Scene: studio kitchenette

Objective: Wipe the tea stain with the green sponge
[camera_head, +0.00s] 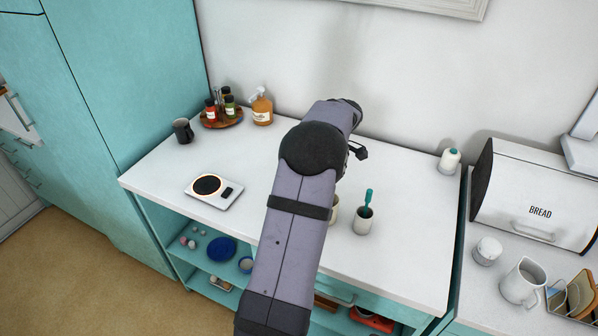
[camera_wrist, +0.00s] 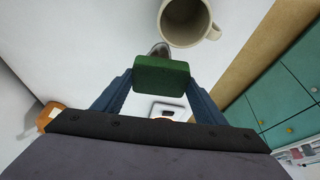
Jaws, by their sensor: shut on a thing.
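The green sponge (camera_wrist: 162,78) is held between the two blue-grey fingers of my gripper (camera_wrist: 162,84) in the wrist view. My gripper is shut on it. In the head view my own arm hides the gripper and the sponge. A beige mug (camera_wrist: 186,22) is just beyond the sponge in the wrist view. A small part of a beige cup (camera_head: 335,212) shows at the right edge of my arm in the head view. I cannot tell whether the sponge touches the counter.
A white scale (camera_head: 214,191), a dark mug (camera_head: 183,131), a round tray of bottles (camera_head: 220,121) and an amber pump bottle (camera_head: 262,108) stand left. A cup with a teal-handled brush (camera_head: 363,219) stands right of my arm. A white jar (camera_head: 449,160) is farther right.

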